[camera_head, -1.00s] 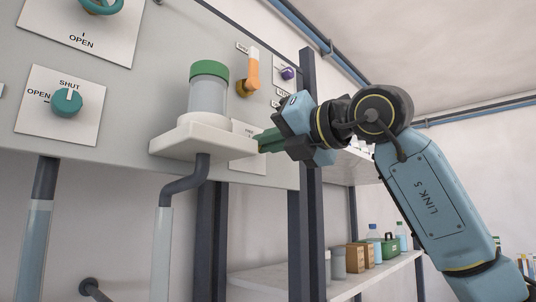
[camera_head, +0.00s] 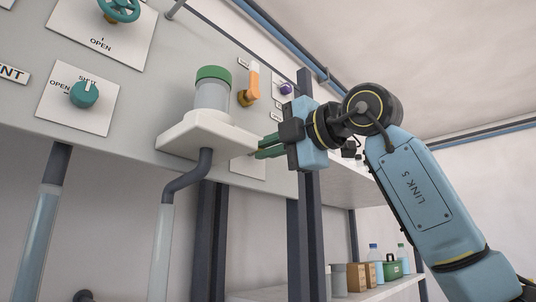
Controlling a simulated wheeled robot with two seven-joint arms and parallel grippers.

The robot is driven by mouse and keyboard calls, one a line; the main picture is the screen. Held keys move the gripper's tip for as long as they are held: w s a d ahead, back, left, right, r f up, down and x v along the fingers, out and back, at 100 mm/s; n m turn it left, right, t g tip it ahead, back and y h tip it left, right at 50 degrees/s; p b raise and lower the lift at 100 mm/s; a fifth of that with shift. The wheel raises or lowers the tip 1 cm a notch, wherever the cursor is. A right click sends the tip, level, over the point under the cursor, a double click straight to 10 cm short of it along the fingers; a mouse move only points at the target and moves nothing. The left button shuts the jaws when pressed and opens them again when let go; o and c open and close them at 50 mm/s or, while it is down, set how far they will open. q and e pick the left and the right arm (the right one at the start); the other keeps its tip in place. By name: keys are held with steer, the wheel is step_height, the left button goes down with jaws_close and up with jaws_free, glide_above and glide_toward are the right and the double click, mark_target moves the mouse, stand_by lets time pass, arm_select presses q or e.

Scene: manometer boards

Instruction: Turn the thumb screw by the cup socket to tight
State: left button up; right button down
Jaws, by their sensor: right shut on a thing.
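A clear cup (camera_head: 211,95) with a green lid stands upright in the white cup socket (camera_head: 190,140) on the grey board. A grey pipe runs down from under the socket. My right gripper (camera_head: 264,147) comes in from the right, just right of the socket, with its green fingers one above the other. It is shut on the thumb screw in front of a white plate (camera_head: 249,171). The fingers hide the screw, so its turn and any marks by it cannot be read. My left gripper is not in view.
An orange-handled valve (camera_head: 249,88) and a purple knob (camera_head: 286,89) sit close above the gripper. A teal knob (camera_head: 84,94) and a green wheel (camera_head: 119,8) are at the left. Dark posts (camera_head: 305,230) and shelves with bottles and boxes are beyond.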

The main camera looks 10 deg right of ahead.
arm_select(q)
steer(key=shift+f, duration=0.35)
arm_select(e)
steer(key=shift+m, duration=0.6)
arm_select(q)
steer(key=shift+b, duration=0.3)
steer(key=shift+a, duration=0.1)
arm_select(e)
steer(key=c, duration=1.6)
jaws_free()
steer(key=shift+o, duration=0.2)
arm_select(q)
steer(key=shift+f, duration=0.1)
arm_select(e)
steer(key=shift+d, duration=0.1)
